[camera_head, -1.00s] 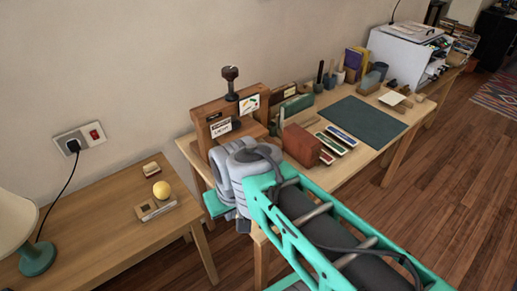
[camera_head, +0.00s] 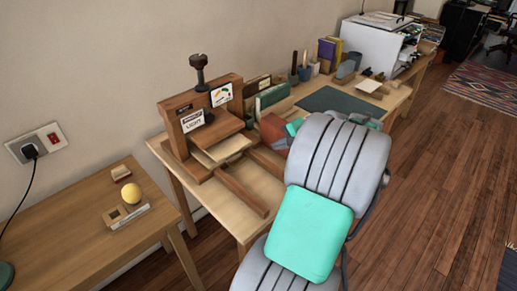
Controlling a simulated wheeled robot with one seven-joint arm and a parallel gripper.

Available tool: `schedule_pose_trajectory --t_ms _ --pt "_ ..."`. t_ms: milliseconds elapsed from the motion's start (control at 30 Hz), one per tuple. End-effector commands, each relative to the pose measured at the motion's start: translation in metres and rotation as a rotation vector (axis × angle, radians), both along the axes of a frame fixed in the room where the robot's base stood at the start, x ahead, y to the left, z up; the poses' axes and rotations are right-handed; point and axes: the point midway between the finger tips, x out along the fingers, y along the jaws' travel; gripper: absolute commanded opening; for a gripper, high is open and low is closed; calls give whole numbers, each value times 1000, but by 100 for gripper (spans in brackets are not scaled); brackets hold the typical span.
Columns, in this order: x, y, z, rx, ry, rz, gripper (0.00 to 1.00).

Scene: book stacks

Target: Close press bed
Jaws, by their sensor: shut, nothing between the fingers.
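The wooden book press (camera_head: 180,118) stands on the left part of the long workbench, against the wall. It has an upright frame, a dark screw knob (camera_head: 199,70) on top and a label reading LIGHT. A pale flat board, seemingly the press bed (camera_head: 225,148), shows low in the frame opening and sticks out a little at the front. Two wooden rails (camera_head: 240,191) run from the press toward the bench's front edge, and the bench top between them is bare. My grey and teal arm fills the lower right of the view. My gripper's fingers cannot be seen behind it.
A low side table (camera_head: 85,222) with a yellow ball (camera_head: 131,193) stands at left. A reddish block (camera_head: 273,131) and green books (camera_head: 270,97) stand right of the press. A dark mat (camera_head: 341,101) lies farther along the bench. The wooden floor at right is clear.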

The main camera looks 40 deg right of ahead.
Motion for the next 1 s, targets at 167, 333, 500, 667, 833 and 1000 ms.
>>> schedule_pose_trajectory --t_ms 167,333,500,667,833,1000 --pt "16 1 -15 5 -1 1 0" --pt "43 3 -41 4 2 3 0" --pt "70 4 -66 3 1 3 0" --pt "98 4 -66 -1 0 4 0" --pt "111 4 -66 -1 1 1 0" --pt "112 3 -66 -1 1 -1 0"
